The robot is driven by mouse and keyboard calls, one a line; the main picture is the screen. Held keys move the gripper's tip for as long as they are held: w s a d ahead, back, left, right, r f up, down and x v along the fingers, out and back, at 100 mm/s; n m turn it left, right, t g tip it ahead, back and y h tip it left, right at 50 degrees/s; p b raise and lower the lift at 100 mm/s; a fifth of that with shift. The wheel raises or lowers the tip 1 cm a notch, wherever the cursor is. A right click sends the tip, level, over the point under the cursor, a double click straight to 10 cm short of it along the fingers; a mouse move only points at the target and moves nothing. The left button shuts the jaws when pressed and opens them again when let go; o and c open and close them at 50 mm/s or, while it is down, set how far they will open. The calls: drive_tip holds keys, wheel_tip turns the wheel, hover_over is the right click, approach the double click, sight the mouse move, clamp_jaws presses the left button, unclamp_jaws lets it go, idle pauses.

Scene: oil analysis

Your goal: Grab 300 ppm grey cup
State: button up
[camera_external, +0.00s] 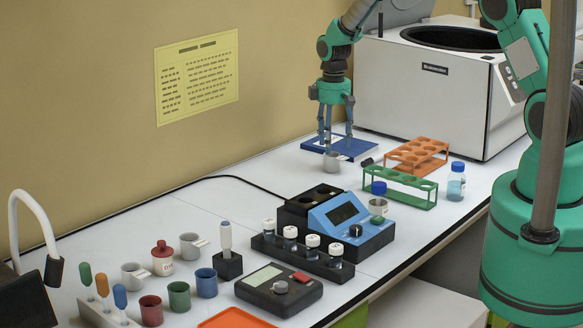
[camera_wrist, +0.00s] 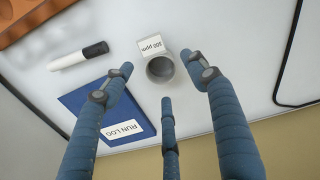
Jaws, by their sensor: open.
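The grey cup (camera_wrist: 160,70) stands upright on the white bench, with a white tag reading "300 ppm" (camera_wrist: 150,44) at its side. In the external view the cup (camera_external: 332,162) is just in front of the blue run log. My gripper (camera_wrist: 167,90) points down over the cup with its fingers spread. In the wrist view the cup shows between the two upper fingertips, and a third finger is below it. In the external view my gripper (camera_external: 337,140) is above and around the cup's place; I cannot tell whether any finger touches it.
The blue run log (camera_wrist: 103,109) and a marker (camera_wrist: 78,56) lie beside the cup. An orange rack (camera_external: 417,155), a green rack (camera_external: 400,186) and a white centrifuge (camera_external: 425,90) stand to the right. Other cups, including a grey one (camera_external: 190,245), are at the front left.

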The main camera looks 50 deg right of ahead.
drive_tip(key=shift+f, duration=0.1)
drive_tip(key=shift+f, duration=2.5)
drive_tip(key=c, duration=1.2)
drive_tip(key=shift+c, duration=0.2)
wheel_tip(320, 180, up, 10)
